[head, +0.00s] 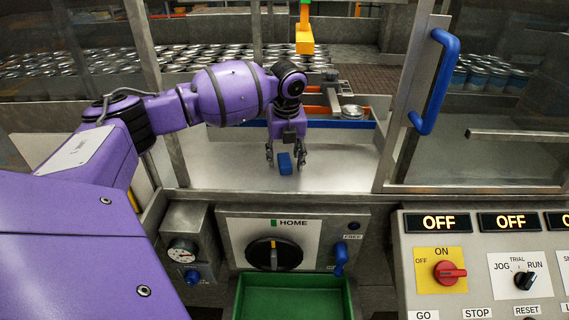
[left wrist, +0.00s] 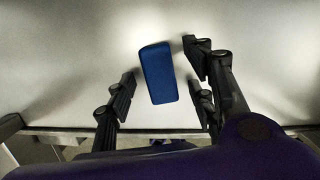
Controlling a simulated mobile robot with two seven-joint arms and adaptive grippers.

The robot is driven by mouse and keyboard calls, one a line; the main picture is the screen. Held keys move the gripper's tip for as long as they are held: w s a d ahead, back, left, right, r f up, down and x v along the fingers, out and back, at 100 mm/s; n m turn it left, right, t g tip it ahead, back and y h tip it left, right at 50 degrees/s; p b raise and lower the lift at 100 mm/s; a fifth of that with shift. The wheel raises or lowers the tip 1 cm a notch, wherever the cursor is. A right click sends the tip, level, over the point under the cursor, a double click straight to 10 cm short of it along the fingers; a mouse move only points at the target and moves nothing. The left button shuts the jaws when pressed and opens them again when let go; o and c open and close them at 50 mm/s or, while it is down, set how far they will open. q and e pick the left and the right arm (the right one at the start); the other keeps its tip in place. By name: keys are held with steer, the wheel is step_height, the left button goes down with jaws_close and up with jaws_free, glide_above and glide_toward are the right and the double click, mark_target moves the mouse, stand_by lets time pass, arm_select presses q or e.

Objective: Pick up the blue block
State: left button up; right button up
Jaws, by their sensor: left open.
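The blue block (head: 285,163) lies on the pale metal surface (head: 225,176) behind the open front of the machine. My left gripper (head: 285,158) is directly over it, pointing down, with its fingers apart on either side of the block. In the left wrist view the blue block (left wrist: 158,72) shows between the spread fingers of my left gripper (left wrist: 165,90), with a gap on both sides. The fingers do not appear to touch it. My right gripper is not in view.
A metal frame post (head: 410,100) with a blue handle (head: 434,80) stands right of my arm. A control panel with a HOME dial (head: 274,253), a green bin (head: 294,299) and a red switch (head: 449,272) are in front. Many cans (head: 60,62) stand behind.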

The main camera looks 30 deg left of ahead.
arm_select(q)
jaws_close()
